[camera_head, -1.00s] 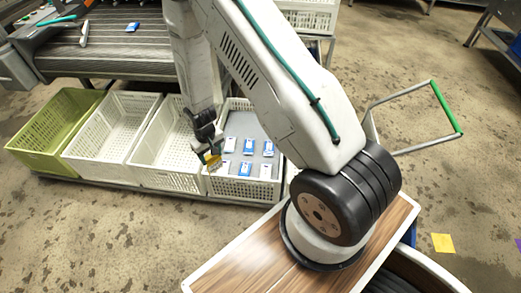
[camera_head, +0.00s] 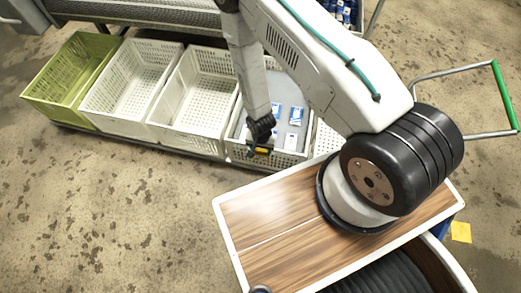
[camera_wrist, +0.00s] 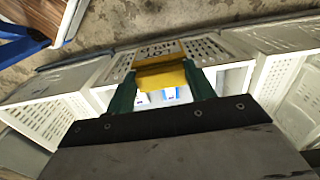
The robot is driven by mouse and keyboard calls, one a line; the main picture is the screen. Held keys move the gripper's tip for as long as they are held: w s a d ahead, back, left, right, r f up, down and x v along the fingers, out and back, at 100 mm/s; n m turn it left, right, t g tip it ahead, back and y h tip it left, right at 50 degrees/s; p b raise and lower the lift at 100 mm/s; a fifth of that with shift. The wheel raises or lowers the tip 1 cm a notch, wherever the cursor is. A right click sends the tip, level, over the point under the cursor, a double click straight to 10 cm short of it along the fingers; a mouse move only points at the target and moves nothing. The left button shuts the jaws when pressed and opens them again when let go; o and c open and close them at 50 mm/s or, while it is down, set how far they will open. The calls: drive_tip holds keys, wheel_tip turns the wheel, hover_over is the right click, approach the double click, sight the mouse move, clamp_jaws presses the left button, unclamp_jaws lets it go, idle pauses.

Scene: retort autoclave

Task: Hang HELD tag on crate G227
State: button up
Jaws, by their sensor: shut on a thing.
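My gripper (camera_head: 261,138) is shut on a yellow tag (camera_head: 261,151), held low at the front wall of a white crate (camera_head: 288,159). In the wrist view, the tag (camera_wrist: 161,76) sits between the green fingers of my gripper (camera_wrist: 163,88) and bears dark upside-down lettering, apparently "HELD LOT". The slotted crate wall (camera_wrist: 205,50) is right behind or beside it. I cannot tell whether the tag touches the rim. The crate holds several blue-and-white packs (camera_head: 291,141) on a grey sheet. No crate number is readable.
Two empty white crates (camera_head: 186,131) (camera_head: 100,112) and a green crate (camera_head: 45,103) stand in a row to the left. Another white crate (camera_head: 327,138) is partly hidden by my arm on the right. A conveyor (camera_head: 150,14) runs behind. The floor in front is clear.

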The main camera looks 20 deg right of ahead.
drive_tip(key=shift+s+f, duration=0.25)
drive_tip(key=shift+f, duration=0.05)
drive_tip(key=shift+w, duration=0.1)
drive_tip(key=shift+w+d+f, duration=0.75)
drive_tip(key=shift+w, duration=0.3)
drive_tip(key=shift+w+d+f, duration=0.75)
drive_tip(key=shift+w+d, duration=0.05)
drive_tip(key=shift+w, duration=0.25)
drive_tip(key=shift+w+d+f, duration=0.75)
drive_tip(key=shift+w, duration=0.3)
drive_tip(key=shift+f, duration=0.5)
drive_tip(key=shift+s+f, duration=0.1)
drive_tip(key=shift+f, duration=1.45)
drive_tip(key=o, duration=1)
drive_tip(key=shift+o, duration=0.2)
